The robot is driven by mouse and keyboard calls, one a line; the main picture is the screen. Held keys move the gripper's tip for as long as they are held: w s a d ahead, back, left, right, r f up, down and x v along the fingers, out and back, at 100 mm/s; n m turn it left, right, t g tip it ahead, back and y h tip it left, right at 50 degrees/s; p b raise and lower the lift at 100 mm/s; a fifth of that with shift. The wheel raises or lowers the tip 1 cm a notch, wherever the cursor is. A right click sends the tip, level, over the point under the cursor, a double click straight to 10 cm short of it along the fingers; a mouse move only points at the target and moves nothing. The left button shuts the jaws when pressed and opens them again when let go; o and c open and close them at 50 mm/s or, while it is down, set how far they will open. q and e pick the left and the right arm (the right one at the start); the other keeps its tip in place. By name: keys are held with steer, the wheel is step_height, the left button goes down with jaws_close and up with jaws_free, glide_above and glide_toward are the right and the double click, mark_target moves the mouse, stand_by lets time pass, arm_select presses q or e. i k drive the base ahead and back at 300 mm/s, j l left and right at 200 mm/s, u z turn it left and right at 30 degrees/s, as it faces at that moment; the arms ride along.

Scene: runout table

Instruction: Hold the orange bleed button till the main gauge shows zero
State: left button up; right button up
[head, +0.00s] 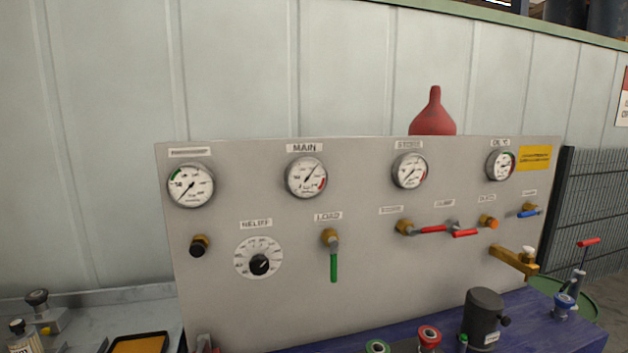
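The orange bleed button (492,223) sits in a brass fitting on the right part of the grey panel, under a small label. Nothing touches it. The main gauge (306,177) is a round white dial below the "MAIN" label, left of the panel's middle. Its needle points up and to the right, short of the red band at the lower right. The exact figure is too small to read. Neither my left nor my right gripper is in the head view.
The panel (290,290) also carries other gauges, a relief knob (259,264), a green load lever (334,266) and red levers (433,229). A brass spout (512,260) juts out below the button. A dark cylinder (484,318) stands on the blue surface (535,315) in front.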

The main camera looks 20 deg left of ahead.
mark_target(493, 224)
steer(key=i+l+u, duration=0.25)
steer(key=l, duration=0.55)
steer(key=i+l+u, duration=0.25)
steer(key=l, duration=0.55)
steer(key=l+u, duration=0.2)
steer(key=l, duration=0.65)
steer(key=i+l+u, duration=0.1)
steer(key=l+u, duration=0.15)
steer(key=l, duration=0.65)
